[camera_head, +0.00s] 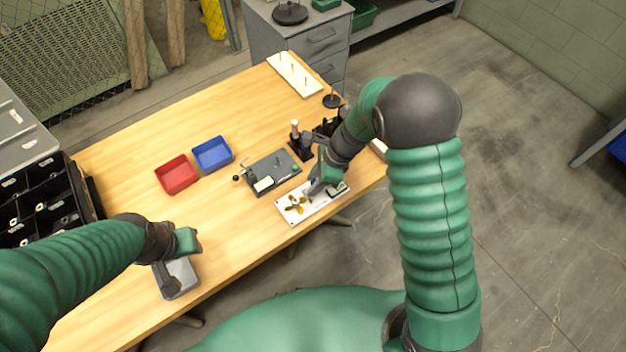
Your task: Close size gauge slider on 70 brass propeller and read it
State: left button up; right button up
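The size gauge is a white plate (290,217) near the right front edge of the wooden table. A brass propeller (295,204) lies on its left part. A dark block (338,191), perhaps the slider or its readout, sits at the plate's right end. My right gripper (316,188) is low over the plate, just right of the propeller; its fingers are small and partly hidden, so I cannot tell whether they touch the slider. My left gripper (178,262) is at the left front over a grey tray (180,280); its fingers are not clear.
A red bin (177,174) and a blue bin (213,154) stand mid-table. A grey fixture plate (271,173) lies behind the gauge. A white board with pegs (292,73) is at the far end. Black compartments (40,205) stand at left. The table's middle front is clear.

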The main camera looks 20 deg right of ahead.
jog(key=p+v, duration=0.2)
jog(key=v, duration=1.4)
jog(key=shift+d+r, duration=0.15)
jog(key=shift+r, duration=0.2)
jog(key=shift+w, duration=0.1)
jog(key=s+f+n+t+h, duration=0.1)
jog(key=s+f+n+h, duration=0.2)
jog(key=s+n, duration=0.9)
jog(key=n+h, duration=0.1)
jog(key=n, duration=0.7)
jog(key=shift+s+d+f+n, duration=0.25)
jog(key=shift+f+n, duration=0.1)
jog(key=shift+n, duration=0.05)
jog(key=shift+s, duration=0.1)
